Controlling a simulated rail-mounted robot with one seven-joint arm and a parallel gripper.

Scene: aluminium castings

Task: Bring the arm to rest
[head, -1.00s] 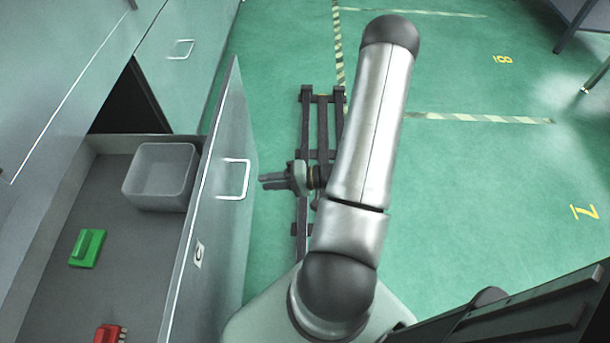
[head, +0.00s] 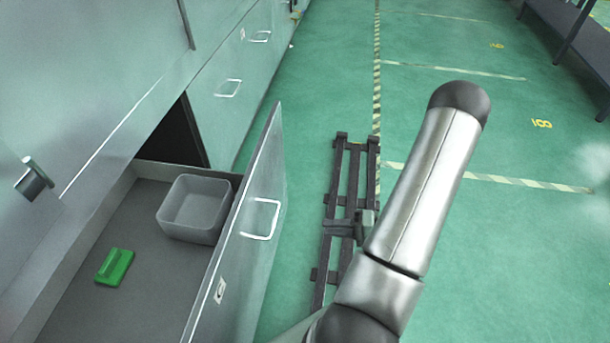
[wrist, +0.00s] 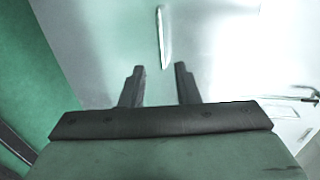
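My arm rises from the bottom of the head view, bent at the dark elbow at upper right. My gripper (wrist: 160,70) shows in the wrist view with its two dark fingers apart and nothing between them. Ahead of the fingertips is a pale drawer front with an upright bar handle (wrist: 163,38), apart from the fingers.
The open drawer holds a grey bin (head: 195,208) and a green block (head: 115,267). A dark rail frame (head: 343,185) lies on the green floor. A wall of closed drawers is at left, and a dark bench (head: 575,35) at upper right. The floor at right is clear.

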